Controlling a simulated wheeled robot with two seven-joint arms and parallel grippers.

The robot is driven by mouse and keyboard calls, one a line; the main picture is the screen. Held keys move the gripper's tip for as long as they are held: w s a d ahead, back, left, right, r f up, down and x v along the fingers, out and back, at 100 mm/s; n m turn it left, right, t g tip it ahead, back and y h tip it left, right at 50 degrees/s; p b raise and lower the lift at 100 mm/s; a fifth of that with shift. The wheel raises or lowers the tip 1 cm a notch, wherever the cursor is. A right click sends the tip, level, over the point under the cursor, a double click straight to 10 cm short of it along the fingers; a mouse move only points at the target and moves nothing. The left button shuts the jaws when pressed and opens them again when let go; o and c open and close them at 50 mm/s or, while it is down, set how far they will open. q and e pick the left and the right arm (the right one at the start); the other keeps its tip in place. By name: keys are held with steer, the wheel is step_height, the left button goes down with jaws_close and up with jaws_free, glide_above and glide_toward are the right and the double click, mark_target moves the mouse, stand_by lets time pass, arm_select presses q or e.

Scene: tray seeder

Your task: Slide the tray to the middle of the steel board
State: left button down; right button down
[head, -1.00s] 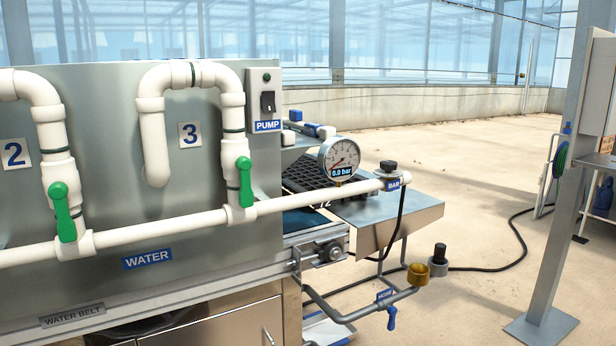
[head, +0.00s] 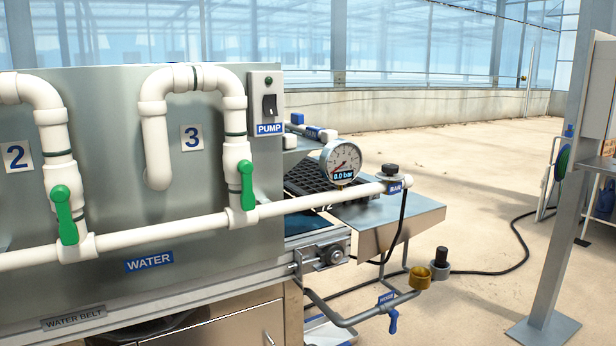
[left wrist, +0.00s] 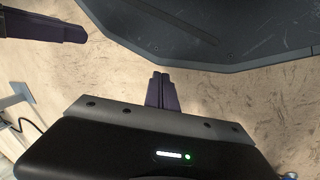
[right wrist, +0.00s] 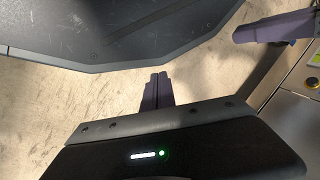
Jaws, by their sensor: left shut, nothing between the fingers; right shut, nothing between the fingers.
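A black tray with a grid of cells (head: 308,180) lies at the end of the water belt in the head view, partly hidden behind the pressure gauge (head: 341,160) and the white pipe. A bare steel board (head: 400,214) extends to the right of it, past the belt end. Neither gripper shows in the head view. My left gripper (left wrist: 158,78) is shut and empty in the left wrist view, above bare floor. My right gripper (right wrist: 158,78) is shut and empty in the right wrist view, also over floor. Both are away from the tray.
A steel panel (head: 110,100) with white pipes and green valve handles (head: 247,185) stands close at the left. A pipe with a blue-handled valve (head: 392,320) juts out below the board. A grey post (head: 556,220) stands at the right.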

step_height(320, 180, up, 27)
steer(key=s+a+p, duration=0.1)
steer(key=p, duration=2.6)
steer(key=shift+s+a, duration=0.2)
steer(key=shift+w+r, duration=0.1)
